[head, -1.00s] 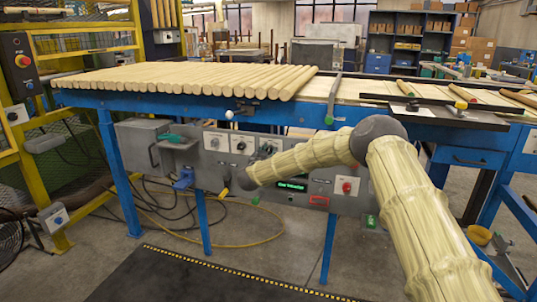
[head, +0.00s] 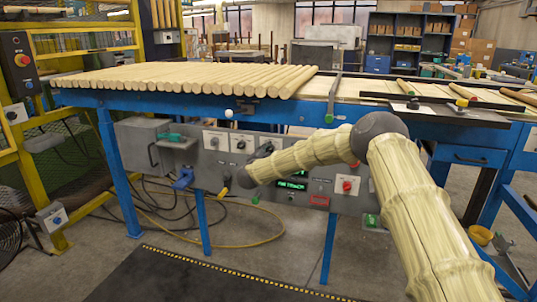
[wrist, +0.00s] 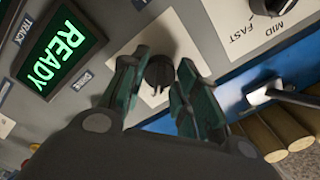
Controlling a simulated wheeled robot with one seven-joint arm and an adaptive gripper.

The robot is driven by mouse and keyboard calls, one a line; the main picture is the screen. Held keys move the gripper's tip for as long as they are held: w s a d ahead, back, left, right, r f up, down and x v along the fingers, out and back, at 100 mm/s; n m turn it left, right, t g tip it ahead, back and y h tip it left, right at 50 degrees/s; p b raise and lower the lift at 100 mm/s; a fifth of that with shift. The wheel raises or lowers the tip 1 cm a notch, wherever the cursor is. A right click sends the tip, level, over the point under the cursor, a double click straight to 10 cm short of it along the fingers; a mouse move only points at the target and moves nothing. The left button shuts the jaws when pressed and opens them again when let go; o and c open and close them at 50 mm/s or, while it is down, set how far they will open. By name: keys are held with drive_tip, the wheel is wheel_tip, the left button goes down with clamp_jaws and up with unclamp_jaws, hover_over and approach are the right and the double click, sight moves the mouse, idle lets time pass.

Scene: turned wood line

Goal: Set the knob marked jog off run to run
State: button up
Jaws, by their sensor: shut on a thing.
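A black rotary knob (wrist: 159,71) sits on a white plate (wrist: 180,42) on the grey panel in the wrist view. My gripper (wrist: 159,77) has its two green-padded fingers on either side of the knob and is shut on it. The plate's lettering is mostly covered by the fingers, so I cannot read the knob's setting. In the head view my arm's end covers most of this knob and its plate.
A green display (wrist: 62,50) beside the knob reads READY. Another dial (wrist: 268,5), marked MID and FAST, is close on the other side. A red button (head: 347,187) is right of my wrist. Wooden rods (head: 190,78) lie on the blue-framed table above.

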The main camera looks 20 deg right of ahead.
drive_tip(key=shift+f+m, duration=0.15)
drive_tip(key=shift+m, duration=0.35)
drive_tip(key=o, duration=1)
drive_tip(key=v, duration=1.2)
